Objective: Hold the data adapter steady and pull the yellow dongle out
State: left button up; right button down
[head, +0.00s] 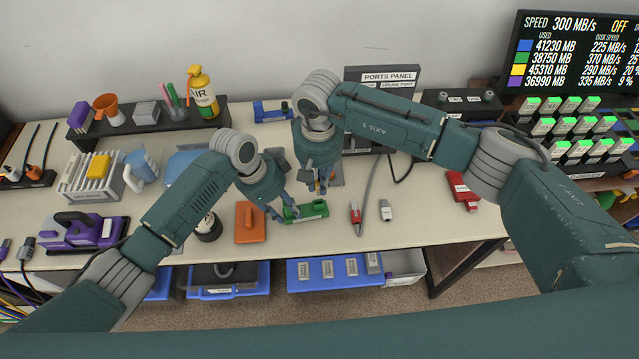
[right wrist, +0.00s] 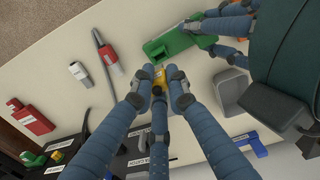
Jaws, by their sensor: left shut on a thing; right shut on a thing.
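The green data adapter (head: 308,210) lies near the front edge of the table. My left gripper (head: 281,215) is shut on its left end. In the right wrist view the adapter (right wrist: 168,43) runs diagonally at the top, with the left gripper's fingers (right wrist: 208,33) at its right end. My right gripper (head: 320,188) is just behind the adapter, pointing down. In its wrist view the right gripper (right wrist: 159,90) is shut on the yellow dongle (right wrist: 159,73), which is mostly hidden between the fingers. The dongle is close to the adapter's edge; I cannot tell whether they touch.
An orange block (head: 250,223) lies left of the adapter. A red-tipped cable plug (head: 355,213) and a grey plug (head: 386,210) lie to the right, with a red adapter (head: 462,190) farther right. The ports panel (head: 382,77) stands behind. Bare tabletop lies between the plugs and the red adapter.

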pick_arm(q)
jog(key=o, duration=1.4)
jog(key=shift+s+a+f, duration=0.15)
jog(key=shift+f, duration=0.1)
pick_arm(e)
jog(key=shift+a+f, duration=0.1)
pick_arm(q)
jog(key=shift+r, duration=0.1)
jog(key=shift+w+r, duration=0.2)
jog(key=shift+r, duration=0.3)
jog(key=v, duration=1.1)
jog(key=shift+a, duration=0.15)
jog(key=shift+f, duration=0.1)
